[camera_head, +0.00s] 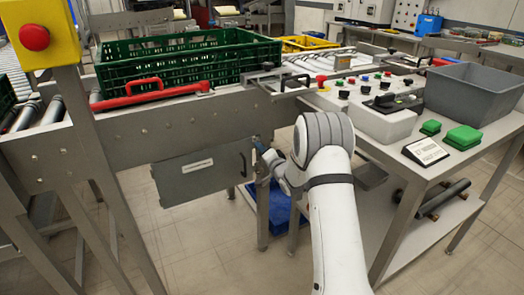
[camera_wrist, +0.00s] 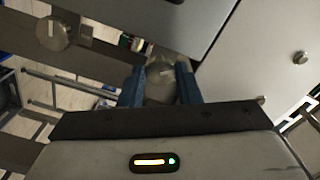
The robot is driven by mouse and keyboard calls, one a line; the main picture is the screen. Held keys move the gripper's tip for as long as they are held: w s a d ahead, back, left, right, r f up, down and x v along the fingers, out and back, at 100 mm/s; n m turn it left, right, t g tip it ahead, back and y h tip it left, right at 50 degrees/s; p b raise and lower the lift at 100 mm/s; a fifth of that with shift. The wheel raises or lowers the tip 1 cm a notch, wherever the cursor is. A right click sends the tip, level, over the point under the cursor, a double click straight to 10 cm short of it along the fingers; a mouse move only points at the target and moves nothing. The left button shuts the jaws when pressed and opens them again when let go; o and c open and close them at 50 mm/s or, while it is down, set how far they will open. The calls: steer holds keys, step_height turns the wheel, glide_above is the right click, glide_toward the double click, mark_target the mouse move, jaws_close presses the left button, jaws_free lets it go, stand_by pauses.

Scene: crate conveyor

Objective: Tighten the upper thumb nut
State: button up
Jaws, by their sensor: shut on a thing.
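My gripper (camera_wrist: 160,82) has two blue fingers, shut on a round metal thumb nut (camera_wrist: 160,72) with a pale mark on its face. A second round thumb nut (camera_wrist: 52,33) with a similar pale mark sits apart to the left in the wrist view, on a grey metal bar. In the head view my gripper (camera_head: 261,146) is by the upper right corner of a grey panel (camera_head: 200,172) under the conveyor. The nut it holds is too small and covered to make out there. I cannot tell from these frames how tight either nut is.
The panel has a label and a dark handle (camera_head: 243,164) close left of my gripper. A green crate (camera_head: 190,60) stands on the conveyor above. A table with a control box (camera_head: 372,118) and a grey bin (camera_head: 470,92) is at the right. A blue bin (camera_head: 268,204) is below.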

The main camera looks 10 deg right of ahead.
steer(key=shift+m+p, duration=0.95)
steer(key=shift+m, duration=2.85)
steer(key=o, duration=1)
steer(key=shift+c, duration=0.2)
steer(key=v, duration=0.7)
steer(key=shift+s+p, duration=0.35)
steer(key=shift+p, duration=0.1)
steer(key=shift+d+r, duration=0.1)
